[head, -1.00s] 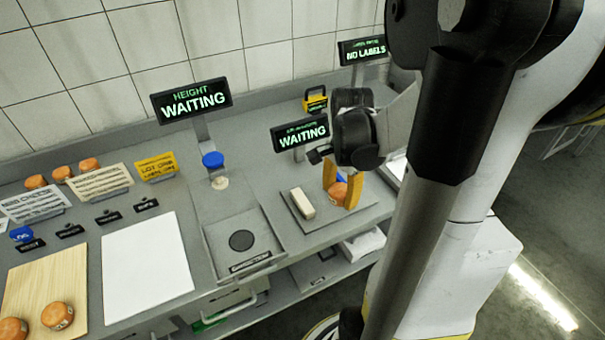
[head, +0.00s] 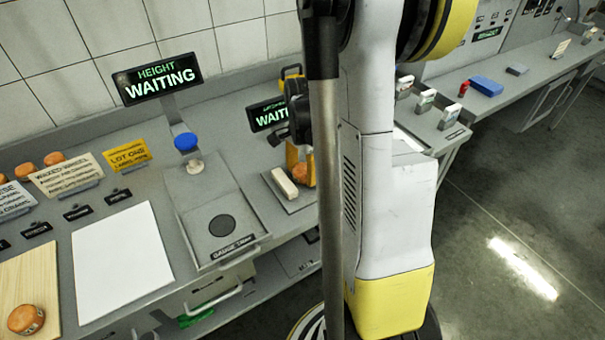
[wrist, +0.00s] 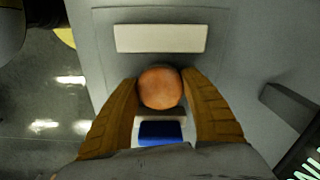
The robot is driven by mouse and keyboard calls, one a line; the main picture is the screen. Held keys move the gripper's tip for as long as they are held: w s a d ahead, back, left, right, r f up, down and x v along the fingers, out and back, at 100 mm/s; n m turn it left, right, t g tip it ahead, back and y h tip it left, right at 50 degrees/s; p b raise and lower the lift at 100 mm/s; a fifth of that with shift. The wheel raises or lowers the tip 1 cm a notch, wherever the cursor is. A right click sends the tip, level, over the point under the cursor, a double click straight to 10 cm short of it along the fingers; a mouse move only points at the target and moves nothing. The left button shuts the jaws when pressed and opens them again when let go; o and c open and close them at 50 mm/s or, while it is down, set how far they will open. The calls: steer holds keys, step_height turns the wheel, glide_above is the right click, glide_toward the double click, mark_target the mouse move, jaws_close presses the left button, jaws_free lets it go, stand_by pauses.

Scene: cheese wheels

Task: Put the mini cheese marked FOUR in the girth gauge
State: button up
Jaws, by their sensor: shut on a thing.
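My gripper (wrist: 160,82) is shut on a round orange mini cheese (wrist: 160,88), one tan finger on each side. Its mark does not show in the wrist view. The cheese is over the grey plate of the girth gauge (wrist: 225,28), between a white block (wrist: 160,38) and a blue block with a white part (wrist: 160,132). I cannot tell whether it touches the plate. In the head view the cheese (head: 310,170) shows beside the white block (head: 285,183), partly hidden by my arm. The gauge's sign (head: 268,114), partly hidden, reads WAITING.
Left of the gauge stands the height gauge with a blue knob (head: 186,142) and a WAITING sign (head: 157,78). A white sheet (head: 120,262) lies bare. Another mini cheese (head: 26,319) sits on a wooden board (head: 22,275). A second bench (head: 530,75) stands at the right.

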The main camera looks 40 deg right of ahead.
mark_target(302, 170)
steer(key=shift+f, duration=0.1)
steer(key=shift+f, duration=0.15)
steer(key=o, duration=1.2)
steer(key=shift+r, duration=0.2)
step_height(302, 170, up, 12)
steer(key=p, duration=0.4)
steer(key=s+a+r+n+t, duration=0.1)
steer(key=a+r+n+t, duration=0.1)
steer(key=a+n, duration=0.4)
steer(key=s+a+r+n+t, duration=0.2)
steer(key=a+r+n, duration=0.2)
steer(key=a, duration=0.7)
steer(key=s+a+r+n+t, duration=0.2)
steer(key=a+r+n+t, duration=0.1)
steer(key=a+n, duration=0.5)
steer(key=shift+s+a, duration=0.15)
steer(key=shift+s, duration=0.1)
